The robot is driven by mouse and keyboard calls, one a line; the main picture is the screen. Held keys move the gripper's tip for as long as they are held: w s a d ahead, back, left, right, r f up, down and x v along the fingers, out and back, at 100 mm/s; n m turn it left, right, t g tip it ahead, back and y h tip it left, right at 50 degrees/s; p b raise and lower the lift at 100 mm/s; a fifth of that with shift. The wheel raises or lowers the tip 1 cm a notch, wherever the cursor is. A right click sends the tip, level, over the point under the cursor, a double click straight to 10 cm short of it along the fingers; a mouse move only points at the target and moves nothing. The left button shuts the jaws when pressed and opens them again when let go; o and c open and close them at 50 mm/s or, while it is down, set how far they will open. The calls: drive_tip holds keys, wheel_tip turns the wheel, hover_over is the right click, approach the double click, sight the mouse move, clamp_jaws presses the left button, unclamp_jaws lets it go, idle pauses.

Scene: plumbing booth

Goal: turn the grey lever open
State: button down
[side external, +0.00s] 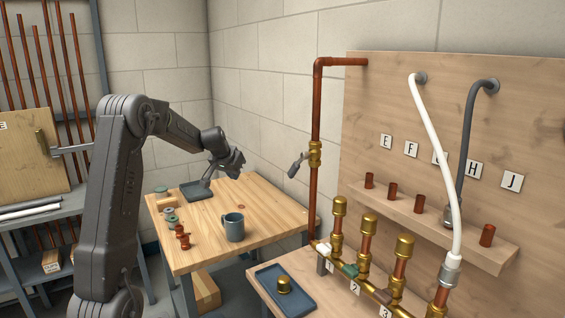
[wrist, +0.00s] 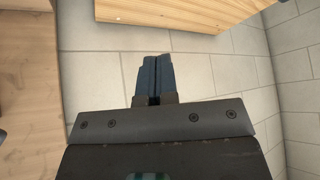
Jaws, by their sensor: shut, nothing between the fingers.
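The grey lever (side external: 297,165) is on a brass valve (side external: 315,154) on the upright copper pipe. It sticks out to the left of the pipe and slants down, away from the pipe's line. The lever is not visible in the wrist view. The fingertips are small and dark in the side view.
In front, a blue tray (side external: 272,274) and a brass manifold with capped risers stand on a bench. A wooden panel (side external: 400,90) with hoses rises at right.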

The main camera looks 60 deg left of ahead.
drive_tip(key=w+d+r+t+h, duration=0.2)
drive_tip(key=d+r+h, duration=0.25)
drive_tip(key=h, duration=0.25)
drive_tip(key=m+t+h, duration=0.2)
drive_tip(key=t+h, duration=0.1)
drive_tip(key=h, duration=0.3)
approach(289, 170)
drive_tip(key=a+r, duration=0.5)
drive_tip(key=w+d+f, duration=0.6)
drive_tip(key=d, duration=0.3)
drive_tip(key=shift+w+f, duration=0.2)
drive_tip(key=shift+f, duration=0.05)
drive_tip(key=shift+f, duration=0.1)
drive_tip(key=shift+d+f+n+t+h, duration=0.3)
drive_tip(key=shift+d+f+n+h, duration=0.3)
drive_tip(key=shift+f+n+h, duration=0.25)
drive_tip(key=shift+d+f+n+t+h, duration=0.85)
drive_tip(key=shift+d+n+h, duration=0.3)
drive_tip(key=shift+n+h, duration=0.15)
